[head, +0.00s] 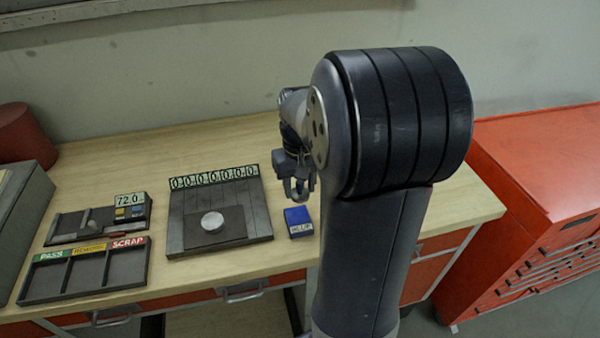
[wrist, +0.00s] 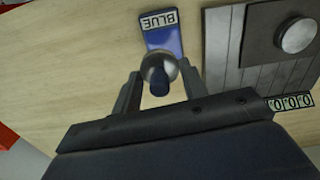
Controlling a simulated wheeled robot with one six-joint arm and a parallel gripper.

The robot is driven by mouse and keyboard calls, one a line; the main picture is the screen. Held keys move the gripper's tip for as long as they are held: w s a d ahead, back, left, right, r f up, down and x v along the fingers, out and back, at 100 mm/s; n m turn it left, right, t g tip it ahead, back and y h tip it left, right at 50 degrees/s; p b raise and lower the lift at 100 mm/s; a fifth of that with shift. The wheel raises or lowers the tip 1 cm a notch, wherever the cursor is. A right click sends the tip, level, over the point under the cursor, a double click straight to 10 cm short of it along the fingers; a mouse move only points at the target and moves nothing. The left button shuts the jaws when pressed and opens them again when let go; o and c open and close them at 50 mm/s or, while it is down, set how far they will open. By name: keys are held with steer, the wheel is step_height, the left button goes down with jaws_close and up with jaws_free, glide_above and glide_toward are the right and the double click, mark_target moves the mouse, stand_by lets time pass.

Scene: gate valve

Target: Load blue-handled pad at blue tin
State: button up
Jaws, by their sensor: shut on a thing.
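The blue tin (head: 298,221) stands on the bench to the right of the dark plate fixture. In the wrist view the blue tin (wrist: 168,42) has a white label reading BLUE. My gripper (head: 296,188) is just above and behind the tin in the head view. In the wrist view my gripper (wrist: 159,82) is shut on the blue-handled pad (wrist: 162,65), a round greyish head with a dark blue handle. The pad overlaps the tin's near end in that view. Whether they touch is not clear. My arm hides part of the bench.
The dark plate fixture (head: 182,240) carries a round metal disc (head: 212,221) and a row of digit counters (head: 214,177). A tray marked PASS, REWORK and SCRAP (head: 85,272) and a gauge reading 72.0 (head: 130,199) are left. A red cabinet (head: 540,190) stands right.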

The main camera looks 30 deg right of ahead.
mark_target(297, 215)
steer(key=shift+w+a, duration=0.1)
steer(key=shift+a, duration=0.2)
steer(key=shift+a+f, duration=0.1)
steer(key=shift+f, duration=0.1)
steer(key=shift+f+b, duration=0.6)
step_height(297, 215, down, 5)
steer(key=b, duration=0.4)
steer(key=shift+r, duration=0.2)
steer(key=shift+f, duration=0.55)
stand_by(0.9)
step_height(297, 215, up, 7)
steer(key=p, duration=0.5)
steer(key=shift+r+p, duration=0.1)
steer(key=shift+p, duration=0.2)
stand_by(0.7)
